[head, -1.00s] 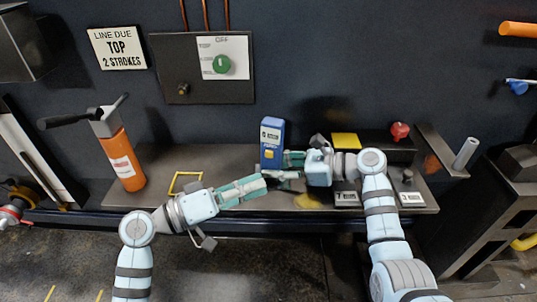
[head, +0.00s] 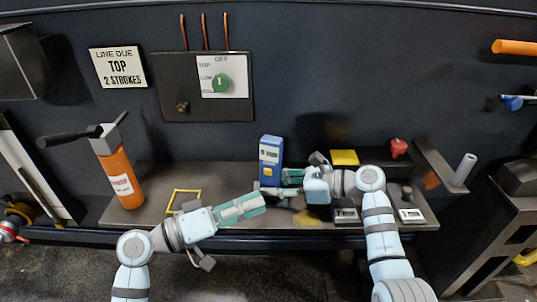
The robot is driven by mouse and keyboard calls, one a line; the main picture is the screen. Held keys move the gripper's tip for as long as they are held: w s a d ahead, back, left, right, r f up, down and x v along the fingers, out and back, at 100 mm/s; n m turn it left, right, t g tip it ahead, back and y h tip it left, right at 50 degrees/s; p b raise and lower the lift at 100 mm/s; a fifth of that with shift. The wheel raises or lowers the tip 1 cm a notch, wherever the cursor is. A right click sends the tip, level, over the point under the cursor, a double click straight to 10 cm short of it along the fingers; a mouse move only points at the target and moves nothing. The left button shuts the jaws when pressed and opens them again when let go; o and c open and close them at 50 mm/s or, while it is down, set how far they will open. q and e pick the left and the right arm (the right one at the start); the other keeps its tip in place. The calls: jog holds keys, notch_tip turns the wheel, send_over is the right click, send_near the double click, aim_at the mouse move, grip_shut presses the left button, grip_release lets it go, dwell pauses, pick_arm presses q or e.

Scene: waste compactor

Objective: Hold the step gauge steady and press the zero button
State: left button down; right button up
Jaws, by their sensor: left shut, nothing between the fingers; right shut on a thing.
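The step gauge (head: 271,150) is a small blue upright device with a pale display on its upper face and a yellow button (head: 268,171) lower down. It stands over the grey shelf. My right gripper (head: 286,184) reaches in from the right and is shut on the gauge's lower part; the exact contact is small to see. My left gripper (head: 258,204) is shut and empty, its tips just below and in front of the gauge, apart from the button.
The shelf (head: 150,208) also carries an orange cylinder with a black handle (head: 120,178), a yellow frame outline (head: 183,194), a yellow pad (head: 344,157) and a red knob (head: 398,148). A dark panel with a green knob (head: 221,83) is on the wall.

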jog(key=o, duration=0.9)
jog(key=shift+o, duration=0.2)
